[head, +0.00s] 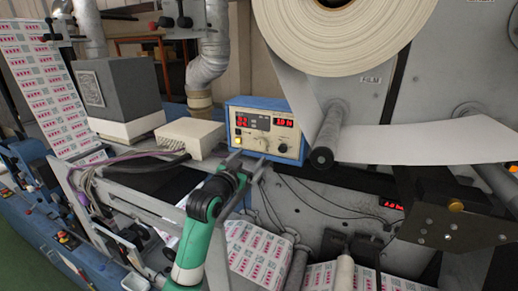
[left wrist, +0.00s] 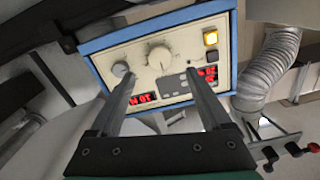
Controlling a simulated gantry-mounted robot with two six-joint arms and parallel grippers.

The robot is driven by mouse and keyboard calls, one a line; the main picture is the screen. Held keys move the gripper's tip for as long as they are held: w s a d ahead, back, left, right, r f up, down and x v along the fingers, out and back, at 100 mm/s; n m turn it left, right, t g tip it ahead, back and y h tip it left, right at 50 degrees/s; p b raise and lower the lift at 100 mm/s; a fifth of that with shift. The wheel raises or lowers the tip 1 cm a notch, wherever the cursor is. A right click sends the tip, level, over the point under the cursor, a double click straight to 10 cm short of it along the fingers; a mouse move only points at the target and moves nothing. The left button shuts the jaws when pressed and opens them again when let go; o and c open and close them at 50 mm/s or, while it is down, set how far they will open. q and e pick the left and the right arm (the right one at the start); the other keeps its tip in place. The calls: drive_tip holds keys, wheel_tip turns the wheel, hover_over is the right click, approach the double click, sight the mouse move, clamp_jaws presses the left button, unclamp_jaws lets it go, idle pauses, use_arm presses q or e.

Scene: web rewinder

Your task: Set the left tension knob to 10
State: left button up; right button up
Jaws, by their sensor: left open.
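The blue-framed control box (head: 265,130) stands in the middle of the head view, with lit red displays. Its cream face carries a pale, larger knob (head: 260,144) and a dark knob (head: 283,148) to its right. In the left wrist view the face is roughly upside down; the pale knob (left wrist: 159,57) and dark knob (left wrist: 121,70) both show. My left gripper (head: 249,162) is in front of the box's lower edge. In the wrist view its fingers (left wrist: 158,78) are apart with nothing between them, the pale knob appearing between the tips. Contact is not clear. My right gripper is not in view.
A lit yellow button (left wrist: 210,38) is on the same panel. A cream box (head: 190,138) and a grey block unit (head: 118,90) stand to the left. A large film roll (head: 340,30) hangs above right, its web running past a roller (head: 322,156). Cables hang below the box.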

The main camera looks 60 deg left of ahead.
sight(260, 146)
use_arm(q)
drive_tip(key=shift+b+x, duration=0.7)
drive_tip(key=shift+x, duration=0.35)
drive_tip(key=p+x, duration=0.1)
drive_tip(key=x, duration=0.2)
drive_tip(key=shift+w+a+r, duration=0.1)
drive_tip(key=shift+w+a, duration=0.15)
drive_tip(key=shift+w, duration=0.1)
drive_tip(key=shift+w+a+p, duration=0.3)
drive_tip(key=shift+w+a, duration=0.1)
drive_tip(key=shift+w, duration=0.15)
clamp_jaws()
